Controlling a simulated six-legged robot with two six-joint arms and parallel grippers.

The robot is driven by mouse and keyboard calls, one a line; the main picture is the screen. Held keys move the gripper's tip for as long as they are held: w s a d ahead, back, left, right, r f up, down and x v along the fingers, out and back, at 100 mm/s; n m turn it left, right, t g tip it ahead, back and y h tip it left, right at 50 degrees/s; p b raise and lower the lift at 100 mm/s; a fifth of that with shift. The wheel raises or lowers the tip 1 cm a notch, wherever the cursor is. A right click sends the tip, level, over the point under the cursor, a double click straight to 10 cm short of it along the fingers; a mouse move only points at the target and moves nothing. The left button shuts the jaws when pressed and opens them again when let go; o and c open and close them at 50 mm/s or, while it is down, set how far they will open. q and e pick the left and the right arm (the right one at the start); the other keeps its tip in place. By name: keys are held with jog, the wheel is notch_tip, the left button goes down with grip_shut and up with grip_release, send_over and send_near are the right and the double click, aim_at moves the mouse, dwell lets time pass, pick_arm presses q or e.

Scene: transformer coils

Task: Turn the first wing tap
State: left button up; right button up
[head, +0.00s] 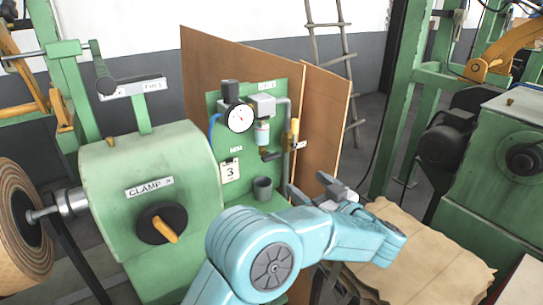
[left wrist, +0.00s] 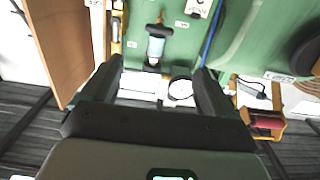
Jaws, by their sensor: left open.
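A dark handle (head: 270,156), which looks like the wing tap, sits below a small clear bowl (head: 262,134) on the green panel. In the left wrist view, turned over, the dark handle (left wrist: 157,30) shows above the blue-tinted bowl (left wrist: 156,48). My left gripper (head: 308,188) is in front of the panel, to the right of and below the tap in the head view. It is open and empty. In the left wrist view its fingers (left wrist: 158,82) stand apart, with the bowl and tap beyond them. My right gripper is not in view.
A pressure gauge (head: 240,118), a pipe with a yellow lever (head: 295,130), a card marked 3 (head: 230,171) and a grey cup (head: 263,189) crowd the panel. A brown board (head: 325,110) stands behind. A green clamp housing (head: 150,195) stands at left.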

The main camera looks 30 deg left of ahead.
aim_at(273, 158)
pick_arm(q)
jog(key=p+x, duration=0.3)
jog(key=x, duration=1.1)
jog(key=shift+w+a, duration=0.2)
jog(key=shift+w, duration=0.1)
jog(key=shift+a, duration=0.25)
jog(key=shift+f, duration=0.1)
jog(key=c, duration=1.1)
jog(key=shift+o, duration=0.2)
